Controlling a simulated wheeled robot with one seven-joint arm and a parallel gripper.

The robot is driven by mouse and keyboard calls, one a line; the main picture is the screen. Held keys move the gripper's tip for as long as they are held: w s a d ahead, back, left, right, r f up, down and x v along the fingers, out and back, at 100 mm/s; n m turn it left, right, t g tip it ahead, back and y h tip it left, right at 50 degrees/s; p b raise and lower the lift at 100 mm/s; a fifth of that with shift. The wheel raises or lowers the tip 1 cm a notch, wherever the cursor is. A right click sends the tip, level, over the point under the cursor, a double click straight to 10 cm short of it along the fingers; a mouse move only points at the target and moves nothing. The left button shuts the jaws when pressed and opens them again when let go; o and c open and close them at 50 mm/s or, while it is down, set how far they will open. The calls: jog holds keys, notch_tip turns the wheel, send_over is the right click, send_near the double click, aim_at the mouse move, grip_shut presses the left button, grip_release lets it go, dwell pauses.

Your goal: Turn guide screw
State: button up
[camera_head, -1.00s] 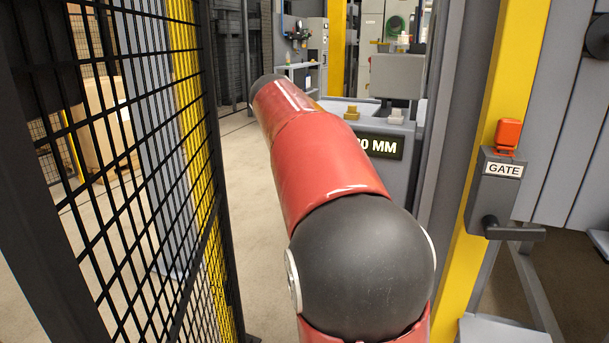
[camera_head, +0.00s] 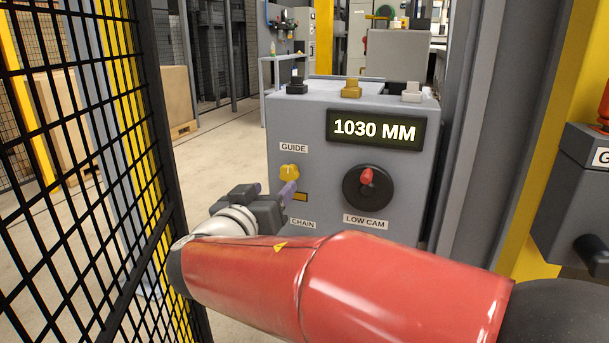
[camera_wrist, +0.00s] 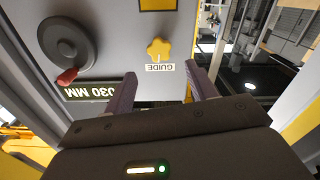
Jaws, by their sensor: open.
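The guide screw is a yellow lobed knob (camera_head: 289,171) on the front of a grey panel box (camera_head: 300,125), just under the GUIDE label (camera_head: 293,147). In the wrist view the knob (camera_wrist: 158,49) appears ahead of the space between my fingertips, with the label upside down. My gripper (camera_head: 287,192) is open and empty, close to the panel, slightly below the knob in the head view. Its two purple fingers also show in the wrist view (camera_wrist: 161,76), spread apart and not around the knob. Whether a fingertip touches the panel cannot be told.
A black handwheel (camera_head: 368,188) with a red grip is right of the knob, above the LOW CAM label. A display (camera_head: 374,129) reads 1030 MM. Black mesh fencing (camera_head: 90,150) stands close on the left. A yellow post (camera_head: 560,130) is on the right.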

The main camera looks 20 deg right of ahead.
aim_at(286, 175)
jog(key=p+x, duration=0.1)
jog(key=x, duration=0.6)
jog(key=shift+w+d, duration=0.1)
jog(key=shift+w, duration=0.1)
jog(key=c, duration=1)
jog(key=shift+f+n+b, duration=0.15)
jog(key=shift+n+b, duration=0.15)
jog(key=shift+b, duration=0.3)
jog(key=shift+f+n+b, duration=0.15)
jog(key=shift+n+b, duration=0.55)
jog(key=shift+b, duration=0.3)
jog(key=n+b, duration=0.3)
jog(key=b, duration=0.1)
jog(key=n+b, duration=0.2)
jog(key=n, duration=0.2)
jog(key=shift+n+b, duration=0.65)
jog(key=shift+n, duration=1.25)
